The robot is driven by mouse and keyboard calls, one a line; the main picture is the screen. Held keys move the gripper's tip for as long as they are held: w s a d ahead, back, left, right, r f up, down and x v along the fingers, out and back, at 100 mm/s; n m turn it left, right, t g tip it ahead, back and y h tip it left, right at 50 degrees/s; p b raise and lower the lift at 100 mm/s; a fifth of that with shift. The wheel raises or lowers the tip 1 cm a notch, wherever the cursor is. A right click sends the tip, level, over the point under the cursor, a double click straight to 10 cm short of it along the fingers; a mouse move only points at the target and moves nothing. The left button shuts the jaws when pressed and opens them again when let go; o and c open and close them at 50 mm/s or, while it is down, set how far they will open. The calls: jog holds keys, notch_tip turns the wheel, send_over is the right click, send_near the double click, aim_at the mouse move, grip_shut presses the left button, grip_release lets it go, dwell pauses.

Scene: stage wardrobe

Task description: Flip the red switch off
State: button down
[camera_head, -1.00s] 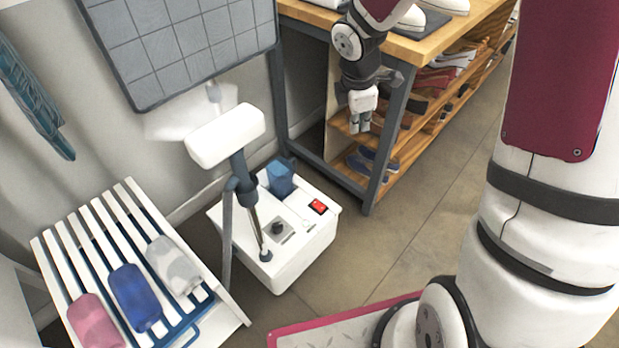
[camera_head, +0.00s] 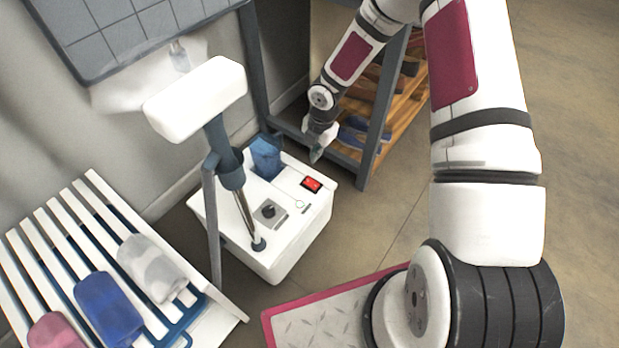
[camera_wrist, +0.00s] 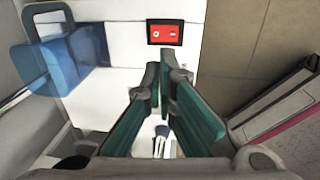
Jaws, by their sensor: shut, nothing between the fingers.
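The red switch (camera_head: 311,184) is a small red rocker in a black frame on top of a white box unit (camera_head: 290,241), near its right edge. In the wrist view the red switch (camera_wrist: 165,32) shows at the top middle, with two white marks on it. My gripper (camera_head: 316,155) is in the air just above and behind the switch in the head view, pointing down. In the wrist view its teal-padded fingers (camera_wrist: 166,68) come together just below the switch, apart from it in the picture, with nothing between them. Whether the fingertips touch the unit cannot be told.
A blue container (camera_head: 266,157) stands on the unit, left of the switch. A wooden shelf rack (camera_head: 375,130) stands behind.

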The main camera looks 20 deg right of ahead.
aim_at(313, 184)
jog(key=f+b, duration=0.2)
jog(key=f, duration=0.2)
jog(key=f+b, duration=0.2)
jog(key=f, duration=0.2)
jog(key=w+a+f+b, duration=0.1)
jog(key=f+b, duration=0.1)
jog(key=f, duration=0.3)
jog(key=shift+w, duration=0.1)
jog(key=shift+w+f, duration=0.1)
jog(key=shift+f, duration=0.35)
jog(key=shift+w+a+f, duration=0.1)
jog(key=shift+f, duration=0.15)
jog(key=shift+s+d, duration=0.5)
jog(key=shift+s, duration=0.2)
